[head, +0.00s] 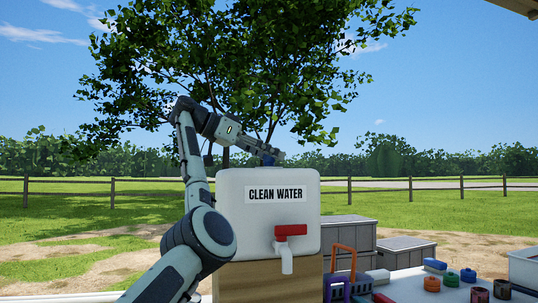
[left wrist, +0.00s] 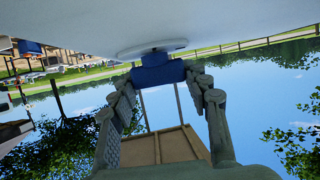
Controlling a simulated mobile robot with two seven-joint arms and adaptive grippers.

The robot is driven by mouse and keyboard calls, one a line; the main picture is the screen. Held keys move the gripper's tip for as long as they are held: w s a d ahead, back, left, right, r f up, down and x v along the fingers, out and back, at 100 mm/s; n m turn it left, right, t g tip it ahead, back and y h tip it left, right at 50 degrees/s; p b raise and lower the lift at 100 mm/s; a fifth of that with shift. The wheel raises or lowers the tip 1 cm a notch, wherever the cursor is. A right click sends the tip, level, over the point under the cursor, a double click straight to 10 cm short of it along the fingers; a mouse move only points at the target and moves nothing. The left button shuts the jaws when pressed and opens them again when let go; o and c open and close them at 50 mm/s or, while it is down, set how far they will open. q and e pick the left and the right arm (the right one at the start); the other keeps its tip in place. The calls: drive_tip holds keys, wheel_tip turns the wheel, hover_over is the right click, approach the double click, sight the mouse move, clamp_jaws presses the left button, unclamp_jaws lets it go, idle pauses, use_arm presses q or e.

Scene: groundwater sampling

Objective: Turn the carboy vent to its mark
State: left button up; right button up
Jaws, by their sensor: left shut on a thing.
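The white carboy (head: 232,215), labelled "CLEAN WATER", stands on a wooden block, with a red-handled tap (head: 290,230) on its front. Its blue vent (head: 268,159) is on top. My left gripper (head: 277,154) reaches over the top and is shut on the vent. In the left wrist view, which is upside down, the blue vent (left wrist: 158,75) sits between the two fingertips of my left gripper (left wrist: 160,82), below the white carboy top (left wrist: 120,25). The vent's mark cannot be made out. My right gripper is not in view.
The wooden block (head: 270,277) bears the carboy. Grey crates (head: 404,251) stand behind at the right. A white table (head: 410,287) at lower right holds a purple and orange item (head: 340,285) and several coloured caps (head: 468,275).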

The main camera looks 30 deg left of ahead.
use_arm(q)
drive_tip(key=shift+m+g+h, duration=0.6)
drive_tip(key=shift+m, duration=0.1)
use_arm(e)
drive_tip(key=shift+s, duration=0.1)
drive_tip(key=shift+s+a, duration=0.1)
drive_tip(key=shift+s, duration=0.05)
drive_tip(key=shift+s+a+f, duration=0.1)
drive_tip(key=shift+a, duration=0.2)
use_arm(q)
drive_tip(key=o, duration=0.9)
drive_tip(key=shift+o, duration=1.4)
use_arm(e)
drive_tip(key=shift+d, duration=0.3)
